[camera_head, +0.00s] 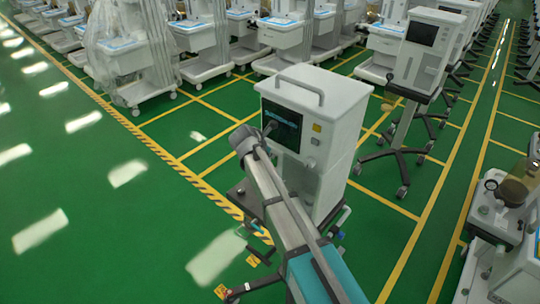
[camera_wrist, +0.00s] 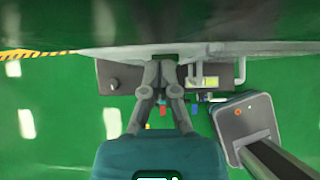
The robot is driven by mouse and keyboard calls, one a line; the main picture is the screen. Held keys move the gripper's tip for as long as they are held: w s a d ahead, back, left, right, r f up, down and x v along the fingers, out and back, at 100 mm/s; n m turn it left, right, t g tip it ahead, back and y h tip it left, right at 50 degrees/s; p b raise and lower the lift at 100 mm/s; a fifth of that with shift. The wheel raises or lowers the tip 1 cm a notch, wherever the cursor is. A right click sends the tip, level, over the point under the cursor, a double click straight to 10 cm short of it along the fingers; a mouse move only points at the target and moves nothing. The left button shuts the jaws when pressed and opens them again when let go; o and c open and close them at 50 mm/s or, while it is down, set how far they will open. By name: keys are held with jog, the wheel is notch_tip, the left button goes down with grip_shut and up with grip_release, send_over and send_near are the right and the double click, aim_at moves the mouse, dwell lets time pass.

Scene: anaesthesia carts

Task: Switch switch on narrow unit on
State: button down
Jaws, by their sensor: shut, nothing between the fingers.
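A white boxy unit (camera_head: 335,130) with a top handle and a dark lit screen (camera_head: 282,125) stands in the middle of the head view. I cannot tell for certain whether it is the narrow unit. My gripper (camera_head: 271,128) is in front of the screen's left side, partly hidden by my own wrist. In the wrist view my gripper (camera_wrist: 165,64) has its fingertips together, with nothing seen held, close to the unit's pale face (camera_wrist: 220,50). No switch can be made out clearly, and its state cannot be read.
A slimmer white unit on a wheeled stand (camera_head: 418,60) is at the right. More carts (camera_head: 200,35) line the back. Green floor (camera_head: 90,200) is clear at the left.

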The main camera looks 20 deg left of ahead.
jog(key=shift+r, duration=0.1)
jog(key=shift+r+p, duration=0.65)
jog(key=shift+p, duration=0.1)
jog(key=shift+s, duration=0.1)
jog(key=s+f+p+v, duration=0.1)
jog(key=p+v, duration=0.7)
jog(key=v, duration=0.5)
jog(key=shift+a+p, duration=0.25)
jog(key=shift+p, duration=0.15)
jog(key=shift+s+f, duration=0.1)
jog(key=shift+s, duration=0.05)
dwell(0.5)
